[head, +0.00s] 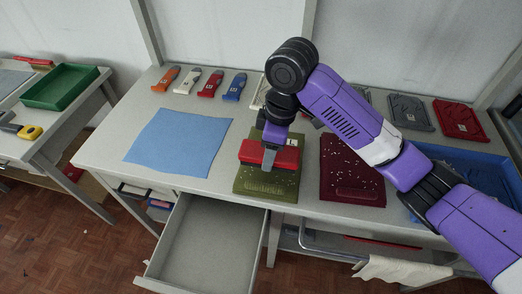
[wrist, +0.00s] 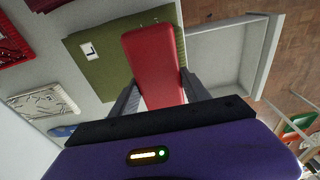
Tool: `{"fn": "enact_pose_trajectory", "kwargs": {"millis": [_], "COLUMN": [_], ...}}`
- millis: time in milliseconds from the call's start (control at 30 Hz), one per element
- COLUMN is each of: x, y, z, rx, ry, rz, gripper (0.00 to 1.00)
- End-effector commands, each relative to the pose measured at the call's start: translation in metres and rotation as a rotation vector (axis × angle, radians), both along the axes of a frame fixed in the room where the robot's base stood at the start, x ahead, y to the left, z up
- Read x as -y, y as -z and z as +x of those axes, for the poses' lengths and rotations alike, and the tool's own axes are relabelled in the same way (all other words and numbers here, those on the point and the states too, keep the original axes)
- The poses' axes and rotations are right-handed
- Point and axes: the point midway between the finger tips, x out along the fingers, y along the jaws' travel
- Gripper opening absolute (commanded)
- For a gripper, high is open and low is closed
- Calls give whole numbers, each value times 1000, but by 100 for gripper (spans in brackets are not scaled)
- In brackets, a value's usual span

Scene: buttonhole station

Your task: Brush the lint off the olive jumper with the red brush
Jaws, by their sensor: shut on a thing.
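The olive jumper (head: 284,188) lies folded near the table's front edge, with small pale specks on it. In the wrist view the olive jumper (wrist: 98,72) shows a white label (wrist: 89,50). The red brush (head: 285,157) is over the jumper's upper part. My gripper (head: 269,156) is shut on the red brush, which shows between both fingers in the wrist view (wrist: 152,60). I cannot tell whether the brush touches the cloth. The brush and my gripper hide part of the jumper.
A dark red jumper (head: 347,172) with white specks lies close on the right. A blue cloth (head: 178,142) lies left. An open, empty drawer (head: 208,250) juts out below the front edge. Several coloured tools (head: 210,84) line the back. A blue tray (head: 470,165) stands right.

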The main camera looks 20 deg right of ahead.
Motion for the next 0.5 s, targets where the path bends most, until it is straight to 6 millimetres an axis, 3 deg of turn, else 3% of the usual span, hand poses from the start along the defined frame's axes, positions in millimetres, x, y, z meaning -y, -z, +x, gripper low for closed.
{"fn": "enact_pose_trajectory", "kwargs": {"millis": [267,500], "x": [2,2], "y": [9,32], "z": [-2,-1], "rx": [1,1], "ry": [-9,-8], "rz": [1,0], "gripper": [22,22]}}
